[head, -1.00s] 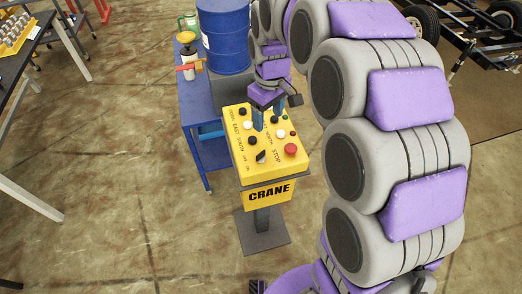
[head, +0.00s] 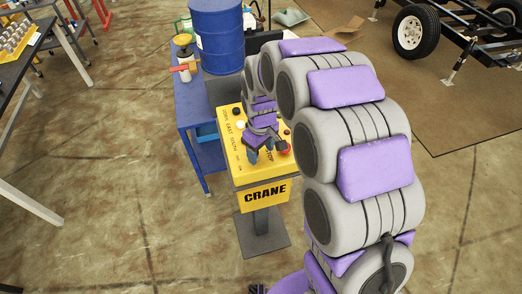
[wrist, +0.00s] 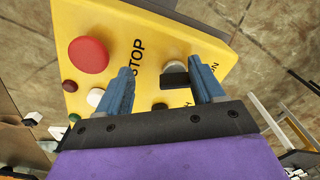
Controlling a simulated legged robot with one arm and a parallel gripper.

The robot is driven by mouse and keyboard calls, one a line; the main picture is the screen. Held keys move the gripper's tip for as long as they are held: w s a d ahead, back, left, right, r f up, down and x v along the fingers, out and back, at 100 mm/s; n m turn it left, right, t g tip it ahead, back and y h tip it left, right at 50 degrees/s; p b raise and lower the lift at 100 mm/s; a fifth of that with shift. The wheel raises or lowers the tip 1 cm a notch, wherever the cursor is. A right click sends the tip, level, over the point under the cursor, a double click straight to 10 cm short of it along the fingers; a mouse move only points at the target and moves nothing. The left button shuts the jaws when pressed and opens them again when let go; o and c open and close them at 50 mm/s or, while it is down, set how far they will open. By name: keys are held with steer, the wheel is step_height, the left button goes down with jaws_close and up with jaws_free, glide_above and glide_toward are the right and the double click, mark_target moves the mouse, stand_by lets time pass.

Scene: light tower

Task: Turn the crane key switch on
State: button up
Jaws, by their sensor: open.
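The yellow crane control box (head: 235,165) stands on a post, with "CRANE" on its front. In the wrist view the key switch (wrist: 174,76) is a silver round with a black key on the yellow panel (wrist: 150,30). My gripper (head: 261,154) is over the front part of the panel and hides the key in the head view. Its blue fingers (wrist: 163,66) are open, pointing at the panel. The key shows between them, closer to the right finger. I cannot tell whether a finger touches it.
A red stop button (wrist: 88,55) sits left of the fingers, with smaller white and dark buttons below it. A blue cart (head: 190,120) and a blue barrel (head: 217,38) stand behind the box.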

mark_target(247, 159)
steer(key=a, duration=0.4)
steer(key=shift+w+f, duration=0.1)
steer(key=shift+f, duration=0.2)
steer(key=shift+a, duration=0.3)
steer(key=shift+c, duration=0.5)
steer(key=d, duration=0.3)
steer(key=shift+d+r, duration=0.2)
steer(key=shift+d, duration=0.05)
steer(key=c, duration=0.6)
steer(key=shift+a, duration=0.1)
steer(key=shift+c, duration=0.7)
steer(key=shift+w+a+f, duration=0.1)
steer(key=shift+a, duration=0.85)
jaws_close()
steer(key=shift+d, duration=0.25)
